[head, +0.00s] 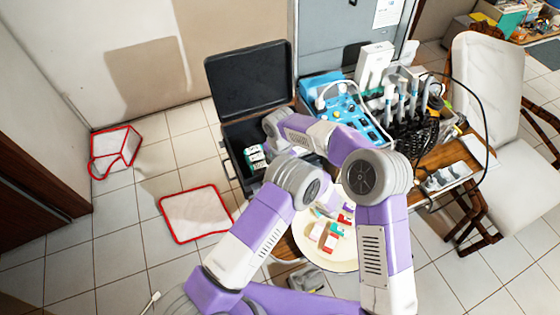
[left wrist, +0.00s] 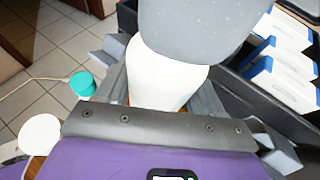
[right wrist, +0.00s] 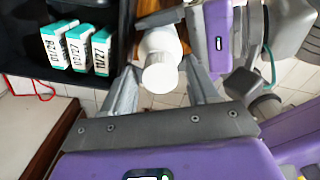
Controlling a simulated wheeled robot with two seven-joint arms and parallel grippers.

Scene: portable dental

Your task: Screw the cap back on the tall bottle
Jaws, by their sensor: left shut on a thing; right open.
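My left gripper (left wrist: 165,98) is shut on a white bottle (left wrist: 168,72), whose pale body stands between its fingers in the left wrist view. A large grey rounded part covers the bottle's upper end there. In the right wrist view the white bottle (right wrist: 160,42) shows beside my left gripper, with a round white end (right wrist: 160,76) toward the camera. I cannot tell whether that end is a cap. My right gripper (right wrist: 160,72) is open, its fingers apart on either side of the bottle. In the head view my arms hide the bottle and both grippers.
An open black case (head: 226,128) holds small boxes (head: 255,157). A round cream table (head: 343,264) carries red and white boxes (head: 322,236). A teal round item (left wrist: 82,84) and a white round item (left wrist: 40,134) lie left.

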